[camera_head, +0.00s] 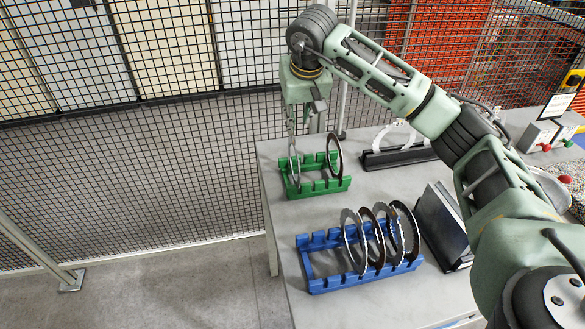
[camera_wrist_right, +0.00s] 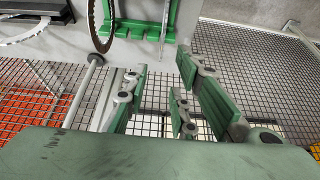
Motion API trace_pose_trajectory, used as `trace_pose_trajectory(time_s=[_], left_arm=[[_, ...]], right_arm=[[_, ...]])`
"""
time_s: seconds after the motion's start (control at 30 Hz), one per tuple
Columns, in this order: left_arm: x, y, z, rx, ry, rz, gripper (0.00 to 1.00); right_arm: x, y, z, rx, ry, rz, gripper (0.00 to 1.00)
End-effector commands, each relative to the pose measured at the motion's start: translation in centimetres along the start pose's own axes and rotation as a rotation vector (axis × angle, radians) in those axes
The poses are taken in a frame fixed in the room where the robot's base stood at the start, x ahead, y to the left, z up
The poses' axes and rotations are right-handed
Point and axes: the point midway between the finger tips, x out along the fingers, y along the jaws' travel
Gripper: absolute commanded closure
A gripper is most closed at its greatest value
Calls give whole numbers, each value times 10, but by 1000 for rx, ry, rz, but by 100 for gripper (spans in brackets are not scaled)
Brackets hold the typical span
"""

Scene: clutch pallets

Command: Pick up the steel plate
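A green rack (camera_head: 318,188) on the grey table holds two thin ring plates. The left one is a light steel plate (camera_head: 294,168), seen nearly edge-on. The right one is a dark ring plate (camera_head: 335,154), standing upright. My right gripper (camera_head: 300,112) hangs pointing down above the rack's left end, close over the steel plate. In the right wrist view the fingers (camera_wrist_right: 160,101) are apart, and the edge-on steel plate (camera_wrist_right: 164,24) shows beyond the gap between them. I see no contact with it. The dark ring also shows there (camera_wrist_right: 103,24). My left gripper is out of view.
A blue rack (camera_head: 365,279) with several upright ring plates stands in front on the table (camera_head: 300,213). A black rack (camera_head: 398,156) with a pale toothed ring is behind, right of the green rack. A dark angled holder (camera_head: 440,230) stands right. A mesh fence (camera_head: 180,170) runs behind.

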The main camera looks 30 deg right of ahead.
Motion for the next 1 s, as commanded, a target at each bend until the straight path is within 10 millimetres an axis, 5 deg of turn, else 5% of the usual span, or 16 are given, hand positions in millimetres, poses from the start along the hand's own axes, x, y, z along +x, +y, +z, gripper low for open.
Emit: trace_pose_trajectory(time_s=[0.23, 0.5, 0.8, 1.0], left_arm=[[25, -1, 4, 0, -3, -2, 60], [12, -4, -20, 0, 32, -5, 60], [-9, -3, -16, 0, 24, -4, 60], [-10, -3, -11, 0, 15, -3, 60]], right_arm=[[25, 0, 10, 0, 0, 0, 76], [50, 0, 10, 0, -3, 1, 76], [92, -2, 14, 2, -4, -1, 76], [101, -2, 14, 0, 0, 0, 76]])
